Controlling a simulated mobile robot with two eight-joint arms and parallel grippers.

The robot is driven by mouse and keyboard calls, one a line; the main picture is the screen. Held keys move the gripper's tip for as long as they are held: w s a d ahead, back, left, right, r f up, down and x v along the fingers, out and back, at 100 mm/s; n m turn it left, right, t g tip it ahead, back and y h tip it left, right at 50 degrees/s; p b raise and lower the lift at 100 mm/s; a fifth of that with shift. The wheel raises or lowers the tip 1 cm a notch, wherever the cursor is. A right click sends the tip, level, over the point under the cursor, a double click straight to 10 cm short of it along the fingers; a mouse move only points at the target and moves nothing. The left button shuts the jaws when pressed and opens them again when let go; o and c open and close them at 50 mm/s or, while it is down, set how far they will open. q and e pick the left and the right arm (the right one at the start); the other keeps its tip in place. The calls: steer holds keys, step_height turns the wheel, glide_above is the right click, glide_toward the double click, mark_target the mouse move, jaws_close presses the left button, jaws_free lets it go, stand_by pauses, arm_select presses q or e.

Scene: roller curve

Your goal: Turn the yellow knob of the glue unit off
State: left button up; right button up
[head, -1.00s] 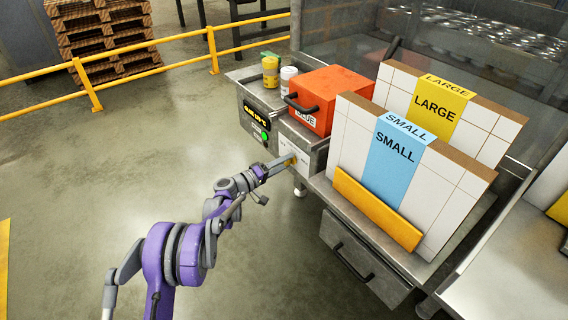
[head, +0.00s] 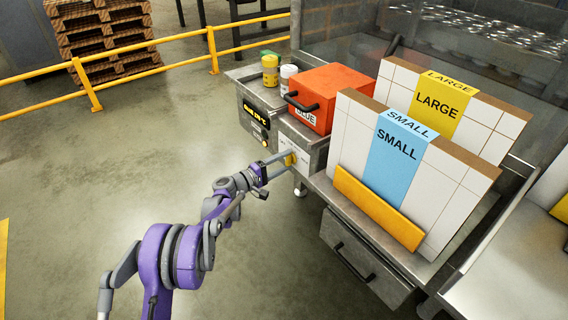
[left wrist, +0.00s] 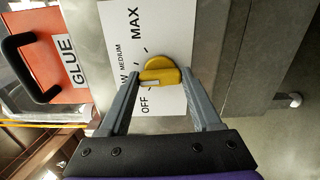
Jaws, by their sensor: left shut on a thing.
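The yellow knob (head: 290,159) sits on a white label plate on the front of the metal glue unit (head: 303,143). In the left wrist view the knob (left wrist: 160,70) stands between my two grey fingers. Its pale mark points left, toward the lower part of the scale, near LOW and OFF; the LOW word is partly hidden by a finger. My left gripper (head: 285,160) is shut on the knob; the gripper also shows in the left wrist view (left wrist: 161,80). My right gripper is not in view.
An orange GLUE box (head: 328,92) with a black handle stands on the unit. A black display (head: 255,117) and a small orange light (head: 265,143) are left of the knob. White SMALL panels (head: 353,130) stand to the right. The floor in front is clear.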

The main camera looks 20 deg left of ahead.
arm_select(q)
steer(key=n+b, duration=0.1)
steer(key=n, duration=0.4)
steer(key=shift+n, duration=0.3)
steer(key=n+b, duration=0.1)
steer(key=n, duration=0.4)
steer(key=shift+n, duration=0.3)
steer(key=o, duration=1.4)
steer(key=shift+s+a, duration=0.1)
steer(key=v, duration=1)
steer(key=shift+s+a+p, duration=0.2)
steer(key=shift+s+p, duration=0.05)
steer(key=shift+p, duration=0.05)
